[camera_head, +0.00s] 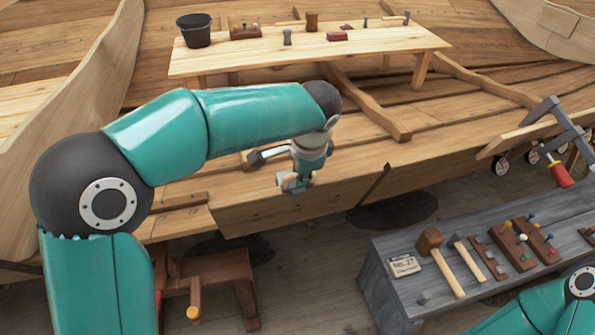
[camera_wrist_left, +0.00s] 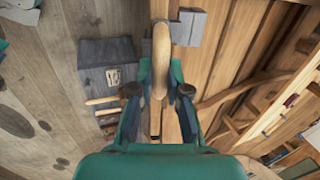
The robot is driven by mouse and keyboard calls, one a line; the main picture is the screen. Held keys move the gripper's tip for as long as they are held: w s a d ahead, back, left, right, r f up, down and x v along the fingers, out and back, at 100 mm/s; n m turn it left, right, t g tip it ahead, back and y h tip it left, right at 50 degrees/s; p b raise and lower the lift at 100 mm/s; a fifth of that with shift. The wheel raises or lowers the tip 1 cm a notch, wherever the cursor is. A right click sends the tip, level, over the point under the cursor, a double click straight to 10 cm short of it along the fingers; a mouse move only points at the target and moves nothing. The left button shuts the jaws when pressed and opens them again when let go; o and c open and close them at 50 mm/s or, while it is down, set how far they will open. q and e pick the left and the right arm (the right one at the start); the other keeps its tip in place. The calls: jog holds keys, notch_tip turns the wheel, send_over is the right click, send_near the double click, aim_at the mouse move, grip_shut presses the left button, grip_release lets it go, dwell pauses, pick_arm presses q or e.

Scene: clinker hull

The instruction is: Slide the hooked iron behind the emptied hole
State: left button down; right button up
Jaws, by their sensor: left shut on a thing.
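My left gripper (camera_head: 297,182) is in front of the hull planking (camera_head: 340,186), near the middle of the head view. In the left wrist view it is shut on a pale wooden handle (camera_wrist_left: 161,48), with a grey block-like metal head (camera_wrist_left: 187,27) beyond the fingers. I cannot pick out the emptied hole; the gripper and arm cover part of the plank. My right gripper is out of view.
A grey bench (camera_head: 390,291) at lower right holds a mallet (camera_head: 430,242), a hammer and small racks. A clamp with a red handle (camera_head: 562,176) is at right. A wooden table (camera_head: 380,43) with a black bucket (camera_head: 195,31) stands behind. A low stool (camera_head: 215,266) is below the hull.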

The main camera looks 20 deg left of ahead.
pick_arm(q)
jog(key=shift+w+d+p, duration=0.7)
jog(key=shift+d, duration=0.35)
jog(key=shift+w+d+p, duration=0.65)
jog(key=shift+w+d, duration=0.05)
jog(key=shift+d, duration=0.35)
jog(key=w+d+p, duration=0.2)
jog(key=d, duration=0.1)
jog(key=w+d+p, duration=0.1)
jog(key=p, duration=0.1)
jog(key=shift+d, duration=0.3)
jog(key=shift+r, duration=0.1)
